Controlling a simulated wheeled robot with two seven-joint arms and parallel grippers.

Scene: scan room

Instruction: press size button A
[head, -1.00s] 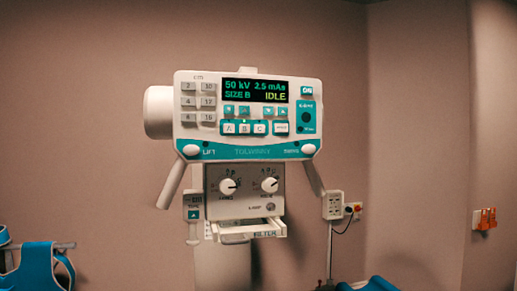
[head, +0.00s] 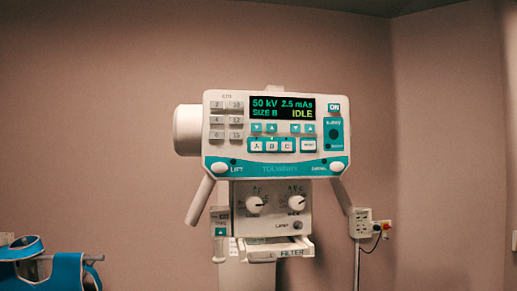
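The x-ray control panel (head: 276,133) faces me in the head view, white with teal trim. Its display (head: 282,107) reads 50 kV, 2.5 mAs, SIZE B and IDLE. Size button A (head: 256,146) is a white key with a teal edge in the row under the display. Size button B (head: 271,146) and size button C (head: 287,146) sit directly to its right. Neither of my grippers is in view, and nothing covers the buttons.
Two handles angle down from the panel, the left one (head: 200,200) longer in view. Below is a box with two knobs (head: 272,204) and a pulled-out filter drawer (head: 278,249). A wall-side socket box (head: 361,223) stands right. Blue aprons (head: 68,272) hang lower left.

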